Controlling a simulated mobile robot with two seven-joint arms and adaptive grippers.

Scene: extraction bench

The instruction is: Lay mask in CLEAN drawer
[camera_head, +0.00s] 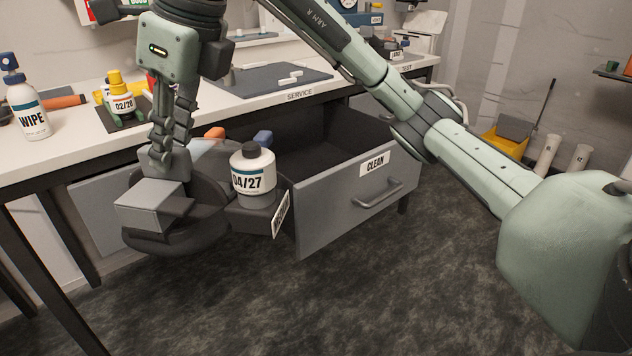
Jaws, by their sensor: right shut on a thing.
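My right gripper (165,152) points down in front of the bench, its fingers shut on what appears to be the mask (160,240). The mask is a dark grey, rounded body with a light grey block (148,206) on its near side. It hangs above the floor, left of the open CLEAN drawer (335,212). A white, black-capped container marked 04/27 (252,180) stands upright at its right, over a dark part with a white tag (281,214). I cannot tell whether the container is fixed to the mask. My left gripper is not in view.
The drawer's visible interior (315,158) looks dark and empty. Orange (215,133) and blue (263,138) parts show behind the container. My right arm crosses above the drawer.

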